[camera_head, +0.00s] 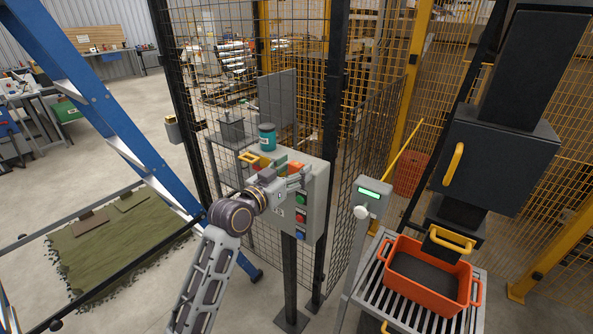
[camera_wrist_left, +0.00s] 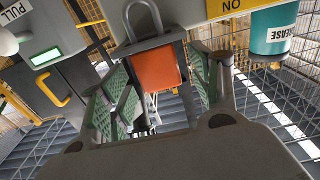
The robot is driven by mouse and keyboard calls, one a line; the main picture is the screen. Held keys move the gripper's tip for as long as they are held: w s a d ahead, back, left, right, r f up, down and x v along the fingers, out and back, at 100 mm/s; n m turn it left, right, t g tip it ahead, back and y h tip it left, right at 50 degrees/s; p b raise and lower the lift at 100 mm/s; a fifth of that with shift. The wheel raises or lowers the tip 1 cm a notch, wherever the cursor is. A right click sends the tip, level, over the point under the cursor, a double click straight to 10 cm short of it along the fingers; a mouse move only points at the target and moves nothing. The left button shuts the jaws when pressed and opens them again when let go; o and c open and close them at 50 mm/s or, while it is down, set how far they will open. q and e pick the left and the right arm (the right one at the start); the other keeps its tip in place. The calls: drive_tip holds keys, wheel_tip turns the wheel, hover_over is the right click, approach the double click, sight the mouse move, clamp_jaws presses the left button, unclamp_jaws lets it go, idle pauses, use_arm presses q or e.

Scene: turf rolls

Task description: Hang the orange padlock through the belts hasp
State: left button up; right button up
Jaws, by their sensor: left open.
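The orange padlock (camera_wrist_left: 157,70) shows in the left wrist view, with a dark top and a grey steel shackle (camera_wrist_left: 143,14). It lies between the spread fingers of my left gripper (camera_wrist_left: 163,80), with gaps seen at its sides. In the head view an orange patch (camera_head: 294,168), likely the padlock, shows at the top of the grey control box (camera_head: 317,190). My left gripper (camera_head: 297,182) is open at that box. I cannot make out which part is the belts hasp, or whether the shackle passes through anything. My right gripper is not in view.
A teal grease tin (camera_head: 267,137) stands behind the gripper, beside a yellow handle-like part (camera_head: 253,158). Black mesh fencing (camera_head: 345,215) stands close behind the box. A blue ladder-like frame (camera_head: 95,95) stands left.

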use_arm(q)
drive_tip(key=shift+x, duration=0.8)
drive_tip(key=c, duration=1.2)
drive_tip(key=shift+o, duration=0.2)
drive_tip(key=shift+r, duration=0.65)
wheel_tip(320, 180, up, 8)
drive_tip(key=shift+f+b, duration=0.1)
drive_tip(key=shift+b, duration=0.2)
drive_tip(key=shift+r, duration=0.45)
